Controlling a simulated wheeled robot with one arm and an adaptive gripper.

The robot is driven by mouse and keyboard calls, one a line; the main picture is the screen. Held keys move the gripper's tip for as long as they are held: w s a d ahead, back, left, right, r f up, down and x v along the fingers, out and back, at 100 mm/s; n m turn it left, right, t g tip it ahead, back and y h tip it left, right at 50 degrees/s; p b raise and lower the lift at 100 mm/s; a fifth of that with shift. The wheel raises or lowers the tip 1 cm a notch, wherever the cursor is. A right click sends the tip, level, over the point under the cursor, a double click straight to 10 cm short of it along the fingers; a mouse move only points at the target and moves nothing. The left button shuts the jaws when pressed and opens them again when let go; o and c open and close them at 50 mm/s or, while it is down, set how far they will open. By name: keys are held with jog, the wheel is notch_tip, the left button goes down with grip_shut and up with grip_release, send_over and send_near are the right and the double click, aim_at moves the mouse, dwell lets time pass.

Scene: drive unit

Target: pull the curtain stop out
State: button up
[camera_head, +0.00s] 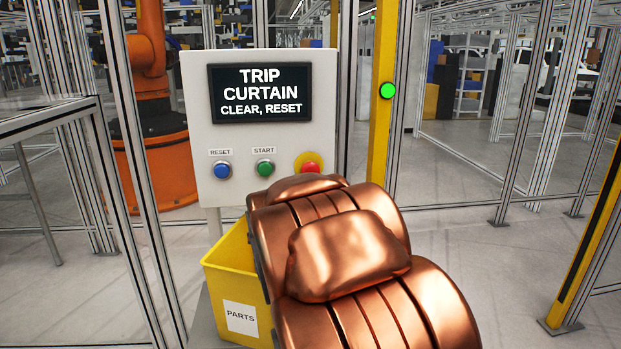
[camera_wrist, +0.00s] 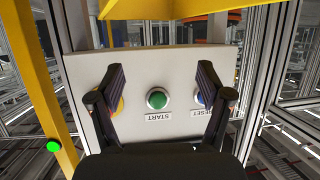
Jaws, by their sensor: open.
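The stop button (camera_head: 310,164), a red cap on a yellow round base, is at the lower right of a white control panel (camera_head: 196,110). My copper arm hides its lower part in the head view. In the head view my arm hides the gripper.
A blue RESET button (camera_head: 222,170) sits left of START on the panel. The display (camera_head: 260,94) reads "TRIP CURTAIN CLEAR, RESET". A yellow PARTS bin (camera_head: 222,285) stands below. A yellow post (camera_head: 381,120) with a green light is close on the right; open floor lies beyond.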

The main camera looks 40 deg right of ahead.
jog(key=w+d+r+m+t+h+b, duration=0.1)
jog(key=d+r+t+h+b, duration=0.15)
jog(key=d, duration=0.55)
jog(key=t+h+b, duration=0.2)
jog(key=t+h, duration=0.2)
send_near(310, 169)
jog(key=w+d, duration=0.2)
jog(key=w, duration=0.1)
jog(key=shift+g, duration=0.25)
jog(key=shift+s+r+p+x, duration=0.15)
jog(key=shift+p+x, duration=0.1)
jog(key=shift+x, duration=1)
jog(key=shift+r+p+x, duration=0.1)
jog(key=shift+p+x, duration=0.1)
jog(key=shift+x, duration=1.1)
jog(key=shift+s+r+p+x, duration=0.15)
jog(key=shift+p+x, duration=0.1)
jog(key=shift+x, duration=1)
jog(key=shift+w, duration=0.1)
jog(key=shift+c, duration=0.4)
